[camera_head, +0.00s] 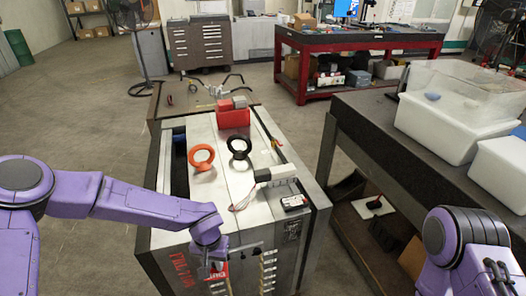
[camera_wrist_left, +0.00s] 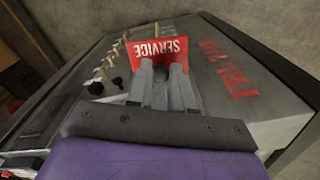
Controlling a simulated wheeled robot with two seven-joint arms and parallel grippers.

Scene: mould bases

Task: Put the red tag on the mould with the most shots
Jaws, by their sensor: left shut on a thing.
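The red tag (camera_wrist_left: 157,52), marked SERVICE and upside down in the left wrist view, is between the fingertips of my left gripper (camera_wrist_left: 163,76). In the head view my left gripper (camera_head: 214,268) is at the front face of the large steel mould (camera_head: 215,215), with a bit of the red tag (camera_head: 219,274) showing under it. The gripper is shut on the tag. Whether the tag touches the mould face is unclear. Red lettering (camera_wrist_left: 238,70) is on the face beside it. My right arm shows at the lower right, but its gripper is out of the frame.
An orange ring (camera_head: 201,157), a black ring (camera_head: 239,148), a red bin (camera_head: 233,118) and a small dark box (camera_head: 294,202) are on top of the mould. Brass pegs (camera_wrist_left: 103,74) stick out beside the tag. A dark bench (camera_head: 365,115) with white tubs (camera_head: 450,135) stands right.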

